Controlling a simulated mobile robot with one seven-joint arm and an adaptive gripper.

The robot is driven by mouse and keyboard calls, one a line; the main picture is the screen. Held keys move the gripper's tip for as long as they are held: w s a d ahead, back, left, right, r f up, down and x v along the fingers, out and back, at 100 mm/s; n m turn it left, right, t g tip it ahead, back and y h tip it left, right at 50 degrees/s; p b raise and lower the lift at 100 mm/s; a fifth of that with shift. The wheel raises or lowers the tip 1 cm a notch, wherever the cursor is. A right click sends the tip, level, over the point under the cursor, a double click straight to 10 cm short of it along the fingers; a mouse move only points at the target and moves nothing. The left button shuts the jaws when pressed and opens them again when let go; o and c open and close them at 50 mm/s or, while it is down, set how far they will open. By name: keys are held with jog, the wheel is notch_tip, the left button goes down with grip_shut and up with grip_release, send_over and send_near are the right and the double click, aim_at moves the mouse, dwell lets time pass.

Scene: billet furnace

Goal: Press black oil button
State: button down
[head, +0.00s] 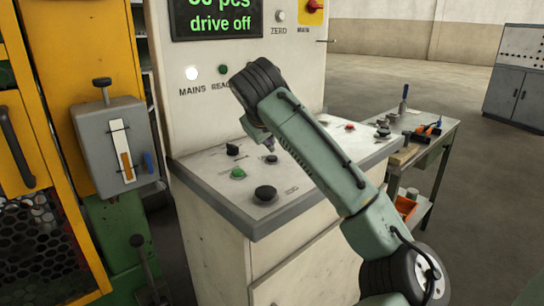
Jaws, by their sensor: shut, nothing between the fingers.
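A wide black mushroom button (265,193) stands at the front of the sloping control panel (215,193). A smaller black knob (232,149) sits further back, and a small dark control (271,159) lies right of it. The labels are too small to read, so I cannot tell which one is marked oil. My gripper (269,146) points down over the back of the panel, partly hidden by my arm. It is shut and empty, above and behind the wide black button. It looks close to the small dark control; contact cannot be told.
A green button (238,173) sits just behind the wide black button. A red button (350,127) is at the panel's right. The upright display (217,18) reads "drive off". A grey lever box (115,145) stands left, and a tool bench (425,145) right.

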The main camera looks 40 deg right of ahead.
aim_at(269, 157)
jog(key=shift+r+p, duration=2.1)
jog(key=shift+r, duration=0.5)
jog(key=shift+f, duration=0.15)
